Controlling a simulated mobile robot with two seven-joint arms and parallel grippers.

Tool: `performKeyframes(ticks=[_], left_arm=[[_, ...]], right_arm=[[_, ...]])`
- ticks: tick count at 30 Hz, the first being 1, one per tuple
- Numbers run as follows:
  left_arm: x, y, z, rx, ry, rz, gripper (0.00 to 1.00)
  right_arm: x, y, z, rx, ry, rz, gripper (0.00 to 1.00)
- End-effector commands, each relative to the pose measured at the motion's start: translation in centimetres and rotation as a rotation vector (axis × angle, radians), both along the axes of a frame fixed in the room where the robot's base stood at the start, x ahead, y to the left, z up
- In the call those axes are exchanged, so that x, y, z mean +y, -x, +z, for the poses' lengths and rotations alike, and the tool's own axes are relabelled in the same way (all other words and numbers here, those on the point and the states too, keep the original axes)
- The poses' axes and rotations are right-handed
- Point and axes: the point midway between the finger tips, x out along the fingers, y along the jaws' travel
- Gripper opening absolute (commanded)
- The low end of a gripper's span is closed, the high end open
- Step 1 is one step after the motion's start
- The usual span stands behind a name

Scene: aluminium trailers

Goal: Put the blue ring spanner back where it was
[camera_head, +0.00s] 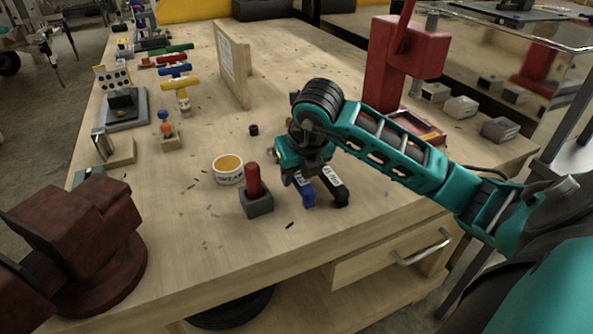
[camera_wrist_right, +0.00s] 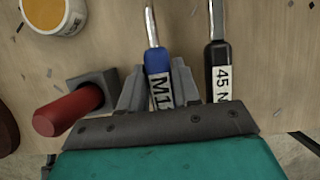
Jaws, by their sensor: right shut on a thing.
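My right gripper (camera_wrist_right: 158,85) is shut on the blue ring spanner (camera_wrist_right: 158,62), with one finger on each side of its blue handle. A white label with black print is on the handle, and the metal shaft runs out of the top of the wrist view. In the head view the blue handle (camera_head: 308,196) shows below my right gripper (camera_head: 298,170), near the bench's front edge. The spanner's ring end is out of the wrist view. Whether the spanner touches the bench is unclear. My left gripper is not in view.
A black-handled tool (camera_wrist_right: 219,65) is close to the right of the held spanner. A grey block with a red handle (camera_head: 254,182) and an open tin (camera_head: 228,170) stand to the left. A red press (camera_head: 385,65) stands behind my right arm.

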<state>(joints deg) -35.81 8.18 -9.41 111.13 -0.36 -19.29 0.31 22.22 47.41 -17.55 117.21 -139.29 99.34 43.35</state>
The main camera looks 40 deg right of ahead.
Motion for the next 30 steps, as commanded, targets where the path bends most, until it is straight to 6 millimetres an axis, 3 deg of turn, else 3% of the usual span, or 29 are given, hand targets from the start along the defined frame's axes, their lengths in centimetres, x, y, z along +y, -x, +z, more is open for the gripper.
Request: performKeyframes(ticks=[16,17,26,30], left_arm=[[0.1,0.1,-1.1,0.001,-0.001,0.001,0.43],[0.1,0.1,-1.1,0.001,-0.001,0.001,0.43],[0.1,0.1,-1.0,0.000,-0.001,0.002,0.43],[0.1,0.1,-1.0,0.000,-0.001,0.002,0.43]], right_arm=[[0.0,0.0,-1.1,-0.002,0.000,0.000,0.00],[0.0,0.0,-1.1,-0.002,0.000,0.000,0.33],[0.0,0.0,-1.1,-0.001,0.000,0.000,0.61],[0.0,0.0,-1.1,-0.001,0.000,0.000,0.61]])
